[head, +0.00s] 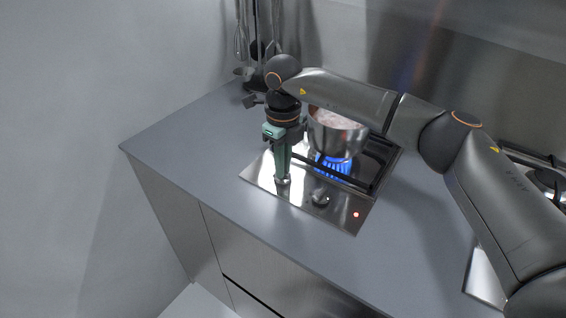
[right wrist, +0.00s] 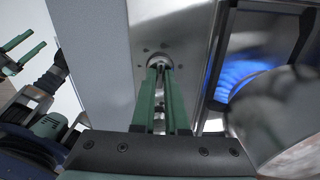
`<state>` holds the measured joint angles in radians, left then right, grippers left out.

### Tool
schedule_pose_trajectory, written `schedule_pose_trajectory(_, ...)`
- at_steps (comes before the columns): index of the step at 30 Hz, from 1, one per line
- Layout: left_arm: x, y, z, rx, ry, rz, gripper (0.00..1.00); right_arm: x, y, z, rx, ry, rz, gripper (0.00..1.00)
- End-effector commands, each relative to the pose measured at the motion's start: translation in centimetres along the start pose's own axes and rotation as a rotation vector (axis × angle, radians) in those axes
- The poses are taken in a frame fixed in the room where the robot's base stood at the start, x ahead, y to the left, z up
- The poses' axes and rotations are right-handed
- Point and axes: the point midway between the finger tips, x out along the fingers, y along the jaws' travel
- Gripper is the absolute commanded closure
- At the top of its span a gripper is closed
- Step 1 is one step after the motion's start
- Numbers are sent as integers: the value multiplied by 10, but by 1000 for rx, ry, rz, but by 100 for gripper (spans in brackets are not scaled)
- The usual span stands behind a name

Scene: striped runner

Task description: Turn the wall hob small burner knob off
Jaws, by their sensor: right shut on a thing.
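The other knob (head: 319,198) stands free to the right. A blue flame (head: 333,166) burns under a steel pot (head: 336,138). My left gripper (right wrist: 28,50) shows at the left of the right wrist view, fingers apart and empty.
A red light (head: 356,214) glows at the hob's front right corner. Utensils (head: 257,40) hang at the back wall. The grey counter (head: 185,135) is clear on the left. A second appliance (head: 484,277) lies at the right edge.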

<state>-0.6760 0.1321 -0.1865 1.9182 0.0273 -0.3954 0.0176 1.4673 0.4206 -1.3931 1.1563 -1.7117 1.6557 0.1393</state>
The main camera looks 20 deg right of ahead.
Motion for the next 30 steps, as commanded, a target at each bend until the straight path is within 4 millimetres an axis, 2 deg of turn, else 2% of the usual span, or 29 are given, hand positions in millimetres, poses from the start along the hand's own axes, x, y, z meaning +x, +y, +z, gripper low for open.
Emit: schedule_pose_trajectory(30, -9, 0, -6, -2, -6, -3, 50, -1, 0, 0, 965, 0, 0, 100)
